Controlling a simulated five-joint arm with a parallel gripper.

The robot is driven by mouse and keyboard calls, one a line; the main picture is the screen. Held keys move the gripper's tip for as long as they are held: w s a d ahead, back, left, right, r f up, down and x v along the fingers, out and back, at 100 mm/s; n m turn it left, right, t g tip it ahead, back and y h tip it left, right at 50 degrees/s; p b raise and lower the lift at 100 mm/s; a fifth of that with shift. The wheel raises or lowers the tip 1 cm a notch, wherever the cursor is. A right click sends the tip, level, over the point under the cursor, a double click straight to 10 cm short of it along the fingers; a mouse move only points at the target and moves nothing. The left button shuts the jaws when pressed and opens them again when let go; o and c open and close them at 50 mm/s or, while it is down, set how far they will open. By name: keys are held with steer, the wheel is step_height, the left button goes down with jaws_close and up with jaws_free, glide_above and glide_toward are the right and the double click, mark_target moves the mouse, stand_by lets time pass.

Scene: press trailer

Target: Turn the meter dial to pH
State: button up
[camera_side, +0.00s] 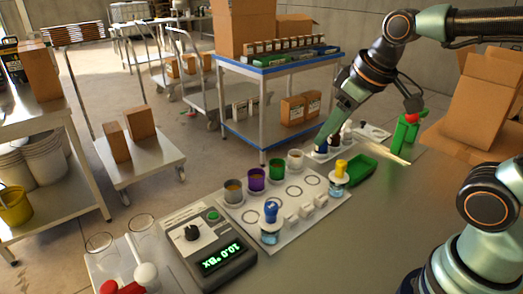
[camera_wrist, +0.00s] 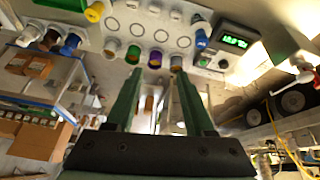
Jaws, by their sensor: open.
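The meter (camera_side: 208,247) is a dark grey box at the front of the bench in the side view. It has a black dial (camera_side: 192,233), a green button (camera_side: 213,215) and a lit green display (camera_side: 221,257). The display shows upside down and seems to read 10.0 °Bx. The dial's pointer is too small to read. In the wrist view the meter (camera_wrist: 228,42) is at the upper right, with its display lit. My gripper (camera_wrist: 157,75) is open and empty. In the side view my gripper (camera_side: 322,140) is above the bench's far part, well apart from the meter.
A blue-topped bottle (camera_side: 270,212) stands close to the meter. A yellow-topped bottle (camera_side: 339,172) and a green tray (camera_side: 360,170) are farther back.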

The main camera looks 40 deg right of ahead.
steer(key=w+a+n+g, duration=0.1)
steer(key=w+a+n, duration=0.3)
steer(key=w+a, duration=0.15)
steer(key=n+g, duration=0.3)
steer(key=n, duration=0.8)
glide_above(191, 230)
step_height(191, 230, down, 11)
step_height(191, 230, down, 12)
steer(key=shift+r, duration=0.1)
jaws_close()
